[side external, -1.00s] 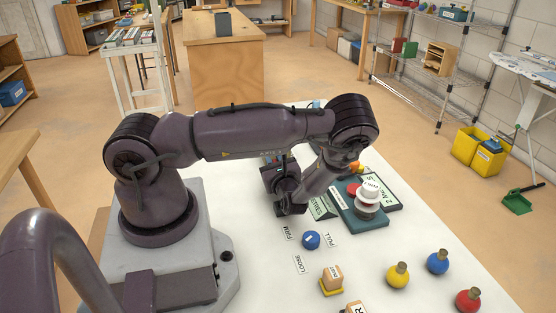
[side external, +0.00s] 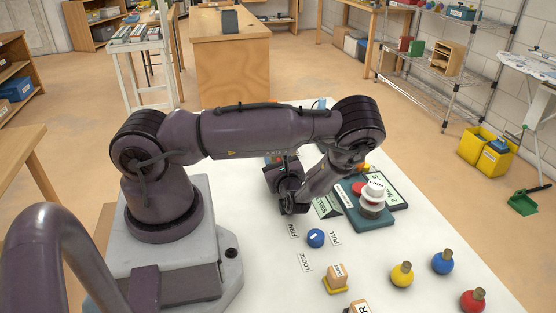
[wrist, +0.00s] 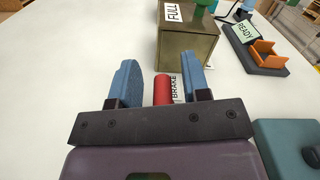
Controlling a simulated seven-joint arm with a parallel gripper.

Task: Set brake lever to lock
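In the wrist view, a red cylindrical handle (wrist: 162,90) stands beside a white label (wrist: 175,88) reading BRAKE. I take the handle to be the brake lever. My gripper (wrist: 159,68) has its two blue fingers apart, one on each side of the red handle in this view. Gaps show between the handle and both fingers, so nothing is gripped. The lower part of the handle is hidden behind the gripper's dark crossbar. I cannot tell the lever's position, and no lock mark is readable. In the side view, my arm hides the fingers and lever.
A brass box (wrist: 186,50) labelled FULL stands just beyond the fingers. A dark stand (wrist: 262,60) with a READY sign and orange part is at right. In the side view, a teal base (side external: 372,219) carries stacked red and white pieces. A blue knob (side external: 315,238) sits nearer.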

